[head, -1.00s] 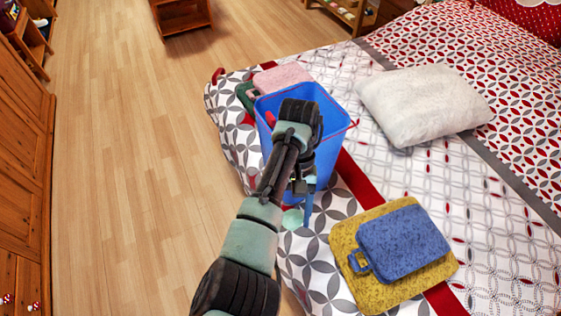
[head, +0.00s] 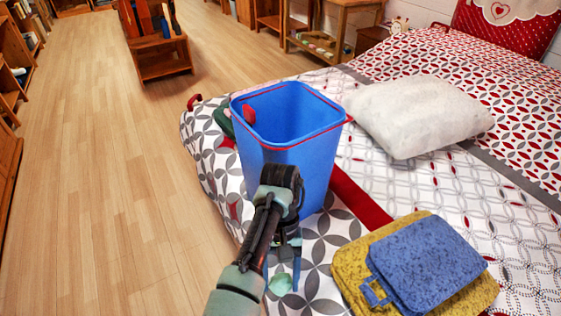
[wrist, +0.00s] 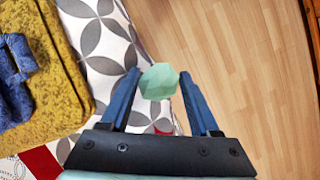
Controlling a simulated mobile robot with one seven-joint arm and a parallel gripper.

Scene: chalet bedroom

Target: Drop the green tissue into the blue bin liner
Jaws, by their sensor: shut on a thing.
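The green tissue (head: 281,284) is a small pale green crumpled lump. My gripper (head: 283,275) holds it near the bed's front left edge, in front of the blue bin liner. In the wrist view the tissue (wrist: 159,80) sits between the tips of the two blue fingers of my gripper (wrist: 162,92). The blue bin liner (head: 318,165) is a tall open-topped blue container with a red rim line, standing upright on the bed. My wrist covers part of its lower front. Its floor is hidden.
A blue bag-like item (head: 425,262) lies on a yellow one (head: 350,262) at the bed's near right. A white pillow (head: 420,110) lies right of the bin liner. A dark green item (head: 222,122) shows behind it. Wooden floor (head: 100,180) is clear at left.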

